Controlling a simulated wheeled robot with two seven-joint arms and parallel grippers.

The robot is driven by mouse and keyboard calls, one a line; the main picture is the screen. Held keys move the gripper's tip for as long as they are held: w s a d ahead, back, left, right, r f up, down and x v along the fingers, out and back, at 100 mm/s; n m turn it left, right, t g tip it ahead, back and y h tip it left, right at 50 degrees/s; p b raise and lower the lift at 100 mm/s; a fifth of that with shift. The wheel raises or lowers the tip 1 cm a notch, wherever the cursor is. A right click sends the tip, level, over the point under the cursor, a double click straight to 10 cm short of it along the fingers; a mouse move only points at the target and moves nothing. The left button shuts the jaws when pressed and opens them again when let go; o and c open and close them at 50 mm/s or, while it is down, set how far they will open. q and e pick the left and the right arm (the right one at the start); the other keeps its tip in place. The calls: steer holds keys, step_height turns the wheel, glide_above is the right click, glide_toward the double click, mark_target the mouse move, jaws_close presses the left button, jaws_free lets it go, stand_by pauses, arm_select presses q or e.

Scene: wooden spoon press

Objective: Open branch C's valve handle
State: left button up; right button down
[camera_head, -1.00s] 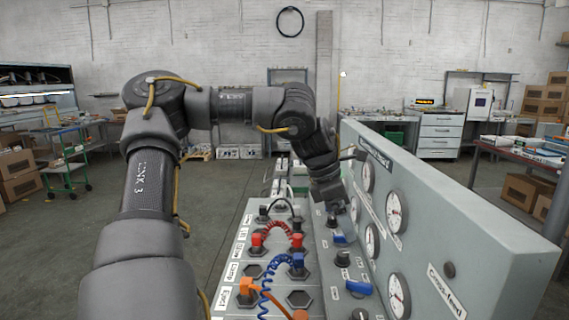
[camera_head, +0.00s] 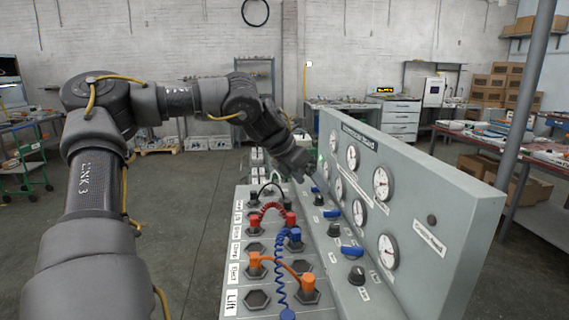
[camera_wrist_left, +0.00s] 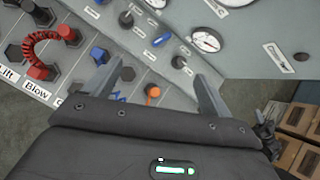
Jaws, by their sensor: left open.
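The grey test stand has a sloped strip with several blue valve handles and black knobs. In the head view there is a near blue handle (camera_head: 352,250), a middle one (camera_head: 332,213) and a far one (camera_head: 315,190). The labels are too small to tell which handle is branch C's. My left gripper (camera_head: 308,177) is above the far end of the strip, its tips hard to make out. In the left wrist view its fingers (camera_wrist_left: 157,80) are apart and empty. A blue handle (camera_wrist_left: 162,39) and a black knob (camera_wrist_left: 178,62) lie beyond them. My right gripper is not in view.
Round gauges (camera_head: 388,251) line the upright panel (camera_head: 470,225) on the right. A socket board (camera_head: 232,278) with red, blue and orange plugged cables lies left of the strip. Looped cables stand up there. Open floor is at the left.

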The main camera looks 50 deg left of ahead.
arm_select(q)
steer(key=w+a+n+t+y+p, duration=0.1)
steer(key=w+a+n+t, duration=0.2)
steer(key=a+n, duration=0.4)
steer(key=shift+w+a+n+t, duration=0.4)
steer(key=shift+w+a, duration=0.25)
steer(key=shift+a, duration=2.35)
steer(key=shift+r, duration=0.15)
